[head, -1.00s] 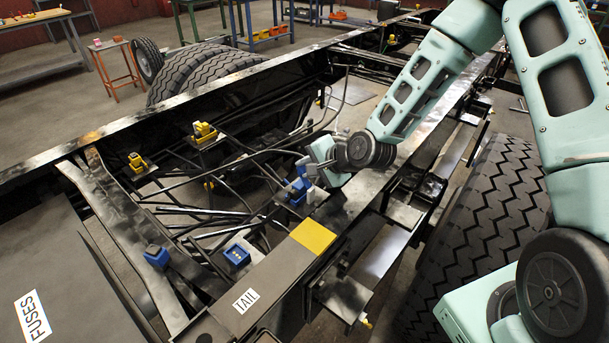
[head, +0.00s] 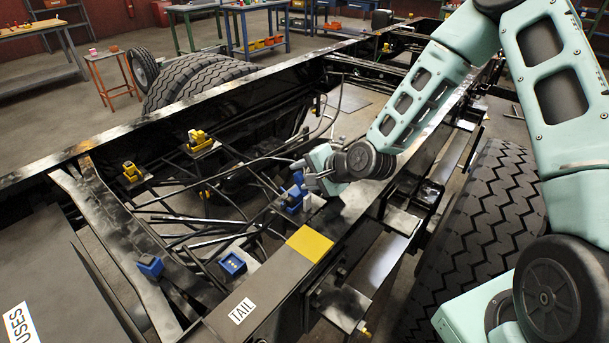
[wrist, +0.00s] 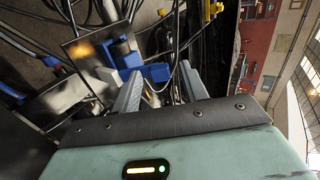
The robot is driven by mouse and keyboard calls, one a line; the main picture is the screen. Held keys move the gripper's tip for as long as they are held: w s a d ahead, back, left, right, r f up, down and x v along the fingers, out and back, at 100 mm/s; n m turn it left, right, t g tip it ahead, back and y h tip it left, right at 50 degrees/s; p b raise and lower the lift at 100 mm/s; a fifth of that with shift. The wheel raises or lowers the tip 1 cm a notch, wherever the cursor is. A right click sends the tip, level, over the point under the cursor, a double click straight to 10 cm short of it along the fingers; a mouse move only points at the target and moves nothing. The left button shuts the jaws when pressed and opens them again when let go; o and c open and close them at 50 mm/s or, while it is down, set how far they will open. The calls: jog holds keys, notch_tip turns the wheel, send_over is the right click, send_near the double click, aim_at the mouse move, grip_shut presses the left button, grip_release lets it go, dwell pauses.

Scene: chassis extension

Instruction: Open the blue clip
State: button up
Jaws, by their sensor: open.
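The blue clip (head: 292,200) is on a small bracket at the inner side of the near chassis rail, with an upright blue part at its top. My gripper (head: 308,176) is right beside it, at its upper right in the head view. In the wrist view the blue clip (wrist: 128,62) lies just beyond the left fingertip, with a blue piece reaching right toward the gap. My gripper (wrist: 160,85) has its two grey fingers apart with no clip body between them. Whether a finger touches the clip cannot be told.
A blue plug (head: 150,266) and a blue socket (head: 232,264) sit nearer on the frame. Yellow clips (head: 200,141) stand on brackets farther left. Hoses and cables (head: 250,160) run close by the gripper. A yellow patch (head: 309,243) marks the near rail.

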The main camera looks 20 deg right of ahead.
jog(key=p+v, duration=1.5)
jog(key=v, duration=0.2)
jog(key=shift+s, duration=0.2)
jog(key=shift+r, duration=0.1)
